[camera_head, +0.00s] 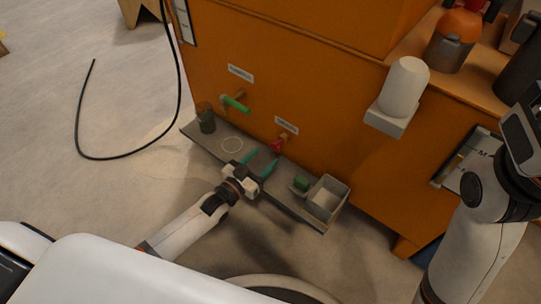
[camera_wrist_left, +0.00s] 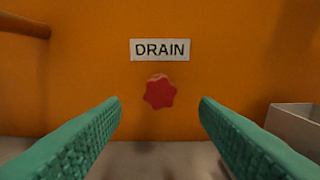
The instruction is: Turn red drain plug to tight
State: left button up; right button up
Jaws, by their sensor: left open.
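The red drain plug (camera_head: 277,146) is on the orange cabinet front, under a small white label. In the left wrist view the plug (camera_wrist_left: 160,93) is a star-shaped red knob below a label (camera_wrist_left: 160,49) reading DRAIN. My left gripper (camera_head: 262,163) is open, its green fingers pointing at the plug. In the left wrist view the fingers (camera_wrist_left: 160,112) stand apart on either side of the plug, with clear gaps and no contact. My right arm shows at the right edge of the head view; its fingertips cannot be seen.
A grey shelf (camera_head: 293,204) runs below the plug. It holds a dark jar (camera_head: 205,118), a pale ring (camera_head: 232,145), a green block (camera_head: 300,184) and an open grey bin (camera_head: 328,197). A green handle (camera_head: 236,103) sticks out left of the plug. A white bottle (camera_head: 404,86) stands in a holder.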

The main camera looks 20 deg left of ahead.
aim_at(274, 149)
pick_arm(q)
jog(key=shift+b+x, duration=0.7)
jog(key=shift+x, duration=1.4)
jog(key=shift+c, duration=0.5)
jog(key=c, duration=0.9)
